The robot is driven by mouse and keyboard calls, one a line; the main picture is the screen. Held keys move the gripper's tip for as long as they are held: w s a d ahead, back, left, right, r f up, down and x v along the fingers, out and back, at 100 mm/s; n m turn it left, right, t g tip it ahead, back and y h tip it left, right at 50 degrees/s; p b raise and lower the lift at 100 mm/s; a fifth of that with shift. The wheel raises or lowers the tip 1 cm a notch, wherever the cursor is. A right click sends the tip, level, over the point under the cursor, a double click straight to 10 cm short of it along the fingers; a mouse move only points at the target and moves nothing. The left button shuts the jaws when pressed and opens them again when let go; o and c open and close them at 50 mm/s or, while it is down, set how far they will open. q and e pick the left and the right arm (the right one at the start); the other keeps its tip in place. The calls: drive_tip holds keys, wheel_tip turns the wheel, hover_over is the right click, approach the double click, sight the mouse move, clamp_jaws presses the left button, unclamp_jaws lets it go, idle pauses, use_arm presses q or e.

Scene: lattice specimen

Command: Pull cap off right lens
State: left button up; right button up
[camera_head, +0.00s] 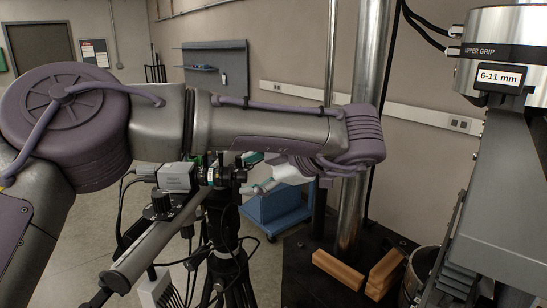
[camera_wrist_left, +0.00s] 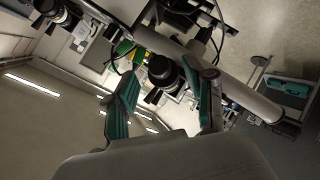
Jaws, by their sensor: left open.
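A grey camera (camera_head: 178,177) with a black lens (camera_head: 216,172) sits on a bar on a black tripod. My left gripper (camera_head: 248,174) is right of this lens in the head view, facing it, with its green fingertips spread. In the left wrist view, my open left gripper (camera_wrist_left: 171,78) has one finger on each side of the dark round lens front (camera_wrist_left: 165,72). Whether the fingertips touch it, I cannot tell. The cap cannot be told apart from the dark lens. A second black lens (camera_wrist_left: 55,12) shows at the top left. My right gripper is not in view.
The tripod (camera_head: 226,240) stands under the camera bar, with cables hanging around it. A blue cart (camera_head: 275,210) is behind. Wooden blocks (camera_head: 338,268) lie on the dark machine base at right. The upper grip (camera_head: 500,52) and a steel column (camera_head: 352,200) stand at right.

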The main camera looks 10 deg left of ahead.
use_arm(q)
drive_tip(key=shift+x, duration=1.1)
clamp_jaws()
